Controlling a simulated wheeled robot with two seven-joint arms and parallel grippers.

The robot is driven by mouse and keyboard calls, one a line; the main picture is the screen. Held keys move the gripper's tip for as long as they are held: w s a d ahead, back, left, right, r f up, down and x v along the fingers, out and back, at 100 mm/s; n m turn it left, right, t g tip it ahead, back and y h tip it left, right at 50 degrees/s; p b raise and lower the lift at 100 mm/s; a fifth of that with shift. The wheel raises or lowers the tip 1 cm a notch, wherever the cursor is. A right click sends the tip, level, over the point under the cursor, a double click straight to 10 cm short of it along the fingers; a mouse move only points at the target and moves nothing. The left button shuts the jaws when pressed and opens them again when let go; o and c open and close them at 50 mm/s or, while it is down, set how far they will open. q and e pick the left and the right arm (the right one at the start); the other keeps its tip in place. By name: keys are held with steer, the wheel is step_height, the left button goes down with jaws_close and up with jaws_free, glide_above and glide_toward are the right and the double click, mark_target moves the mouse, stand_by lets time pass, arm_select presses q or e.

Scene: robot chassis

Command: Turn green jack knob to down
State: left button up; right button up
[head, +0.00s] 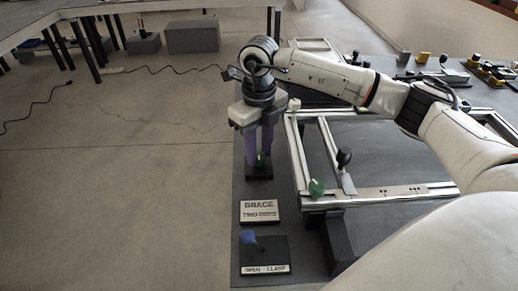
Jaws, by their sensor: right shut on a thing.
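My right gripper (260,152) points straight down at the table's left side. Its purple fingers are shut on a small green knob (261,160), which shows only partly between them. The knob stands above a dark block (259,172); the fingers hide most of its shape, so I cannot tell which way it is turned. Another green knob (317,188) sits at the near left corner of the metal frame, apart from my gripper. My left gripper is not in view.
A "BRACE TWO DOTS" sign (259,210) lies in front of the gripper. The metal frame (390,193), with a black knob (344,157), stands to the right. Open floor lies left.

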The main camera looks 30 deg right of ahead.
mark_target(259, 155)
steer(key=shift+r, duration=0.1)
steer(key=o, duration=1)
steer(key=shift+o, duration=0.2)
step_height(259, 155, up, 10)
steer(key=shift+r, duration=0.15)
